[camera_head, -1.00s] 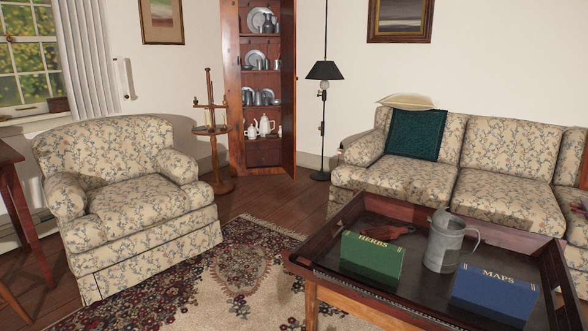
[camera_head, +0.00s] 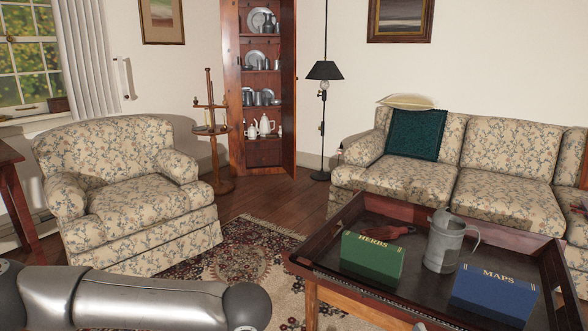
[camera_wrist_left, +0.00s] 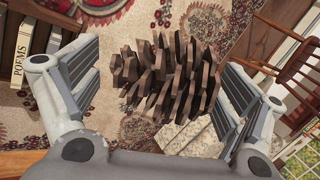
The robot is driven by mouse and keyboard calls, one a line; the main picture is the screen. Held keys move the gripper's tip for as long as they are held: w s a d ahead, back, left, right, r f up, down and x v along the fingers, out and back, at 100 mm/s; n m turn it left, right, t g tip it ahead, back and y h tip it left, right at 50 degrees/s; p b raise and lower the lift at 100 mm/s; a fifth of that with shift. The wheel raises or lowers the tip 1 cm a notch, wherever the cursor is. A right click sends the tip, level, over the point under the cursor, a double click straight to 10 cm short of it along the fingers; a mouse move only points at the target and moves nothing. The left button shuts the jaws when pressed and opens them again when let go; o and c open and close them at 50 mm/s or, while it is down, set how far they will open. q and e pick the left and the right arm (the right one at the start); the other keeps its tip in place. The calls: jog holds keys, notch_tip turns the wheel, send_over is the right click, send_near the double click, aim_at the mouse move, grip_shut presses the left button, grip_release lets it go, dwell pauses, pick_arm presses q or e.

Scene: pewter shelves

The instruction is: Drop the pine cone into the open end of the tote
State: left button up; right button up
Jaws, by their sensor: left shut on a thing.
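In the left wrist view, my left gripper (camera_wrist_left: 160,95) is shut on a brown pine cone (camera_wrist_left: 172,72). The cone lies crosswise between the two ridged finger pads, with the patterned rug far below it. In the head view, a grey link of my left arm crosses the lower left corner, but the left gripper and the cone are out of that view. My right gripper is in neither view. I see no tote in these frames.
A dark wooden tray table (camera_head: 330,242) at the lower right holds a green HERBS box (camera_head: 372,257), a blue MAPS box (camera_head: 494,291) and a pewter tankard (camera_head: 444,246). A floral armchair (camera_head: 130,190) stands left, a sofa (camera_head: 510,200) right. Patterned rug (camera_head: 240,255) lies between.

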pick_arm(q)
jog(key=r, duration=0.1)
jog(key=a+r+n, duration=0.1)
jog(key=a+r+n+g, duration=0.1)
jog(key=r, duration=0.1)
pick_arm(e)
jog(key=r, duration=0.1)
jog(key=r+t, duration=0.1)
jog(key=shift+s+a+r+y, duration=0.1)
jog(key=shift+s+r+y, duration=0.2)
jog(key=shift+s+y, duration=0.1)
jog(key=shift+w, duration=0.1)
